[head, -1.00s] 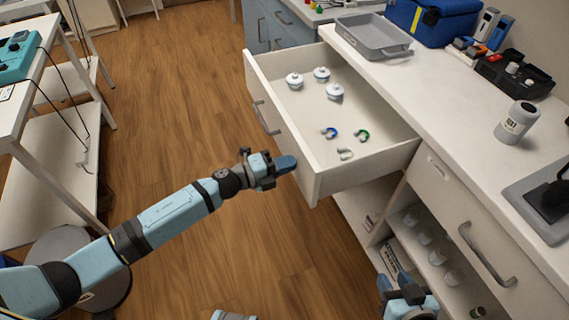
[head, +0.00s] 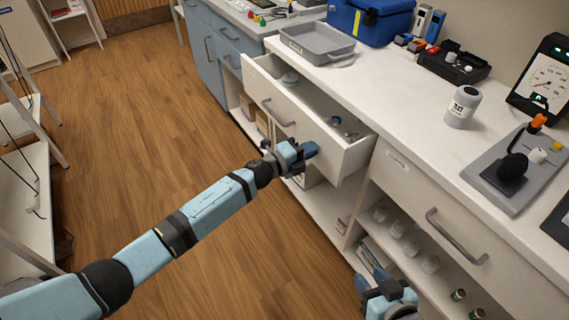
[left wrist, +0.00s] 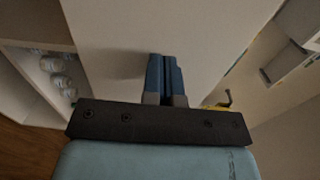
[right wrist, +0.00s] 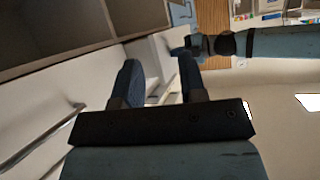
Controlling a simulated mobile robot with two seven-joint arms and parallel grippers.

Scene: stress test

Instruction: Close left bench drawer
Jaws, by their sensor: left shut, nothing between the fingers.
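The left bench drawer (head: 315,133) is white with a grey bar handle (head: 278,112) and stands partly open.
A second drawer (head: 430,205) at the right is shut. The wood floor (head: 150,130) left of the bench is clear.

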